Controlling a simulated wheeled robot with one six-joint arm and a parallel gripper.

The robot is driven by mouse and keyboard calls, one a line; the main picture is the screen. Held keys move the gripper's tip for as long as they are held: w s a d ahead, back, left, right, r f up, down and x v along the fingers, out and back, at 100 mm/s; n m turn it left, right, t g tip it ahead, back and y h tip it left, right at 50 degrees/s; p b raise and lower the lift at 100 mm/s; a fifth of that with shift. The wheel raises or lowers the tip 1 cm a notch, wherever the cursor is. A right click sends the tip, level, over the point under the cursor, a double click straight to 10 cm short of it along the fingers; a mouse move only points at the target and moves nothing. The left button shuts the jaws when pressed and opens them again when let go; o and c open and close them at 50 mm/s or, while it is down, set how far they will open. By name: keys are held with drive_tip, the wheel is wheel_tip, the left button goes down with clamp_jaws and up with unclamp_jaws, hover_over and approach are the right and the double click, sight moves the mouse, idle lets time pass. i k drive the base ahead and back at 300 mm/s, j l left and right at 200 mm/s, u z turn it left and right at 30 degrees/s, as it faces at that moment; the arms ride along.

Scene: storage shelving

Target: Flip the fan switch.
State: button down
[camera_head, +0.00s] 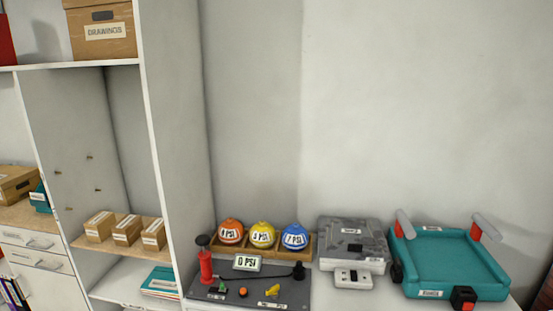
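No switch is clearly labelled as the fan switch at this size. A teal tray-like device (455,262) with two grey cylinders on red mounts sits at the right of the white surface. A black and red block (463,298) is at its front edge. Left of it is a grey patterned box (352,238) with a small white panel (353,279) in front, bearing small dark marks. Further left, a dark grey board (250,290) carries a green part, an orange-red button and a yellow part. My gripper is not in view.
A red pump (205,264) stands on the board's left, beside a "0 PSI" display (247,263). A white shelf unit (172,130) with small boxes stands left. The wall above is bare.

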sight(354, 275)
drive_tip(key=i+l+z, duration=0.15)
drive_tip(key=i, duration=0.3)
drive_tip(key=i+z, duration=0.1)
drive_tip(key=i, duration=0.35)
